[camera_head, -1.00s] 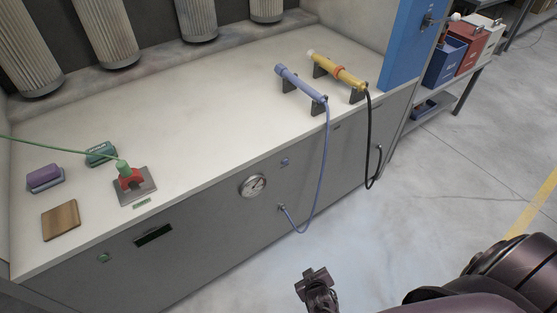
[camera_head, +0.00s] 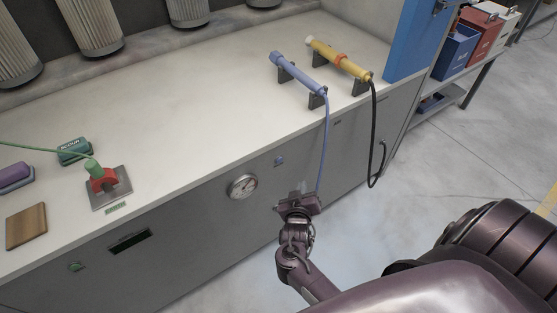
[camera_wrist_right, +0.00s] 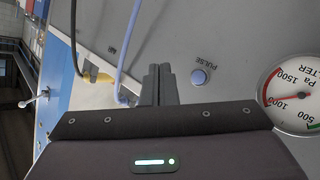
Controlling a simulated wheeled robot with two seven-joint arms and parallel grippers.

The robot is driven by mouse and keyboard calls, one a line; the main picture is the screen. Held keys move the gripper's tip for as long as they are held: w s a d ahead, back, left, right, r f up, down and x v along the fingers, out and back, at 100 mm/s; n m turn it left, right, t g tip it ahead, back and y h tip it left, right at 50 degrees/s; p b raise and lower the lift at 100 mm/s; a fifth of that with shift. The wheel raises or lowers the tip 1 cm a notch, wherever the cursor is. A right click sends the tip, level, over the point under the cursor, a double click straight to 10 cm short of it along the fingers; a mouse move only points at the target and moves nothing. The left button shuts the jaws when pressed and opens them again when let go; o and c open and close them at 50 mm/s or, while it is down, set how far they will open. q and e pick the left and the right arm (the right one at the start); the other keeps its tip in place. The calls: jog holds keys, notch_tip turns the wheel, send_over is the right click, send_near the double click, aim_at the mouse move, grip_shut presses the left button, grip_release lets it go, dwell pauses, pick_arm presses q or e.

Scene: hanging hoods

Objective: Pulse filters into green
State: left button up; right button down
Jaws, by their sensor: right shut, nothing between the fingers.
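The blue PULSE button (camera_head: 279,161) sits on the grey front panel of the hood. It also shows in the right wrist view (camera_wrist_right: 201,77), with its label beside it. A round white pressure gauge (camera_head: 243,186) is left of and below the button. My right gripper (camera_head: 297,197) is shut and empty in front of the panel, below the button. Its fingers (camera_wrist_right: 160,85) are together, apart from the button. Pleated filters (camera_head: 95,25) hang at the back.
A blue tool (camera_head: 300,72) and a yellow tool (camera_head: 338,58) rest on stands; their hoses hang down the panel front. Floor is free at right.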

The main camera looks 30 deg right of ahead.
aim_at(279, 160)
jog(key=w+b, duration=0.4)
jog(key=w, duration=0.4)
jog(key=shift+w+a+b, duration=0.35)
jog(key=shift+w+b, duration=0.05)
jog(key=shift+w, duration=0.15)
dwell(1.8)
jog(key=shift+w, duration=0.3)
